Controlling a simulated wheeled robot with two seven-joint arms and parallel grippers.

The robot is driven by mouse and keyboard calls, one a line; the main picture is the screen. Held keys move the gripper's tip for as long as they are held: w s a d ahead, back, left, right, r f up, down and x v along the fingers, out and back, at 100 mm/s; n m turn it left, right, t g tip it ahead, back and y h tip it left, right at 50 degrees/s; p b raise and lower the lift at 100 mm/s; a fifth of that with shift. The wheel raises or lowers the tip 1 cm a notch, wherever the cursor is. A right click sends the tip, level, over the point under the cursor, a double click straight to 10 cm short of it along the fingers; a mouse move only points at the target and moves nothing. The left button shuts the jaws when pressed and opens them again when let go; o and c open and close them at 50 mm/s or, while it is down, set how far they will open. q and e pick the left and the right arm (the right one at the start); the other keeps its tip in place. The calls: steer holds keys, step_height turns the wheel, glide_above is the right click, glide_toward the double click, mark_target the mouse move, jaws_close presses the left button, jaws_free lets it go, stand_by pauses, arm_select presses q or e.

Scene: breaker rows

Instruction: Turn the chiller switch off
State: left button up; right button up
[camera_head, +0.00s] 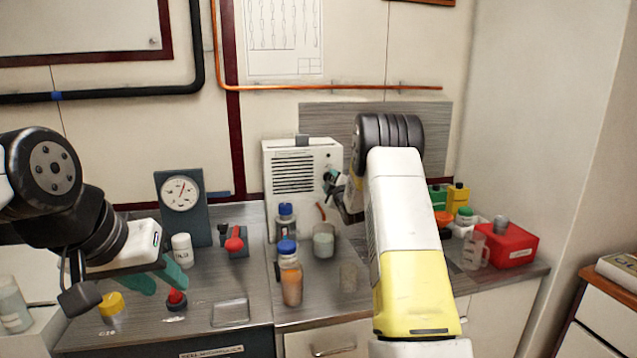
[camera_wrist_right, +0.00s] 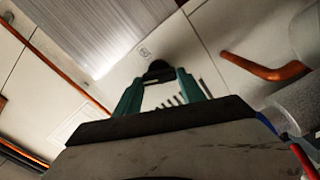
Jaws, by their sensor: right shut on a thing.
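The chiller (camera_head: 293,178) is a white box with dark vent slots, standing on the bench against the wall. Its switch is a small black knob (camera_wrist_right: 157,69) on the white face, beside a small printed mark. My right gripper (camera_head: 333,184) is at the right side of the chiller's front. In the right wrist view its green fingers (camera_wrist_right: 158,82) are shut on the black knob, one on each side. The knob's exact angle is hard to read. My left gripper (camera_head: 157,277) is open and empty over the left bench.
Blue-capped bottles (camera_head: 290,282) and a glass beaker (camera_head: 324,240) stand in front of the chiller. A gauge (camera_head: 180,195), a red-knobbed item (camera_head: 234,243) and a yellow-capped jar (camera_head: 111,307) are at left. A red box (camera_head: 508,245) is at right. An orange tube (camera_wrist_right: 262,68) shows near the knob.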

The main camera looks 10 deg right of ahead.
steer(key=n, duration=0.4)
steer(key=shift+f+n, duration=0.15)
steer(key=shift+n, duration=0.25)
stand_by(0.4)
steer(key=o, duration=1.4)
steer(key=shift+c, duration=0.2)
steer(key=s, duration=0.8)
steer(key=shift+d, duration=0.15)
